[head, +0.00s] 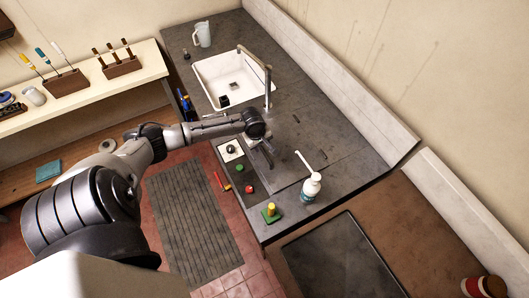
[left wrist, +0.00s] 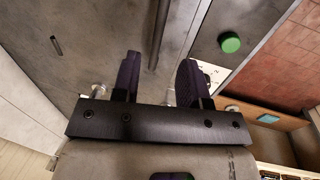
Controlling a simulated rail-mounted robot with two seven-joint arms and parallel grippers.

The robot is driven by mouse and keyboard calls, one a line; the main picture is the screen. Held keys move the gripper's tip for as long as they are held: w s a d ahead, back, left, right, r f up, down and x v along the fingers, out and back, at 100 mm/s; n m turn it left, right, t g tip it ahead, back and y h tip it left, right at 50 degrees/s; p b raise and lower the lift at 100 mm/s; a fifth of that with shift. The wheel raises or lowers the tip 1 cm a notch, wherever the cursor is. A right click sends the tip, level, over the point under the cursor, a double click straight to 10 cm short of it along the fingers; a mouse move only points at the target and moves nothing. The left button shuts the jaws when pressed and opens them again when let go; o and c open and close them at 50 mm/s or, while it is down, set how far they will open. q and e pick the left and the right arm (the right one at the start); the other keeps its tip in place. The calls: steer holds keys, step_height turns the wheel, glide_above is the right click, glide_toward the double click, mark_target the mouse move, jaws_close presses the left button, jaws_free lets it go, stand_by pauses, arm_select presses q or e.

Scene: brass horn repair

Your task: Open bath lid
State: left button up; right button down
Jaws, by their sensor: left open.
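The bath lid (head: 287,171) looks like a flat grey panel set into the dark worktop, and it is shut. In the left wrist view, a grey metal surface that seems to be the lid (left wrist: 110,35) fills the upper part. A dark bar (left wrist: 160,32), which looks like its handle, runs up between the finger lines. My left gripper (head: 265,156) is over the worktop beside the green button. Its two dark fingers (left wrist: 160,82) are apart and empty. I cannot tell whether they touch the bar. My right gripper is not in view.
A green button (head: 239,168) and a red button (head: 249,189) are near the worktop's front edge. A white pump bottle (head: 311,187) and a yellow-topped green block (head: 271,211) stand to the right. The white sink (head: 222,75) and tall tap (head: 268,85) are behind.

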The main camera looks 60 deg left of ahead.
mark_target(265, 154)
arm_select(q)
steer(key=f, duration=0.2)
steer(key=w+f, duration=0.1)
steer(key=f, duration=0.4)
steer(key=shift+w+f, duration=0.25)
steer(key=shift+w, duration=0.05)
steer(key=shift+c, duration=0.4)
jaws_close()
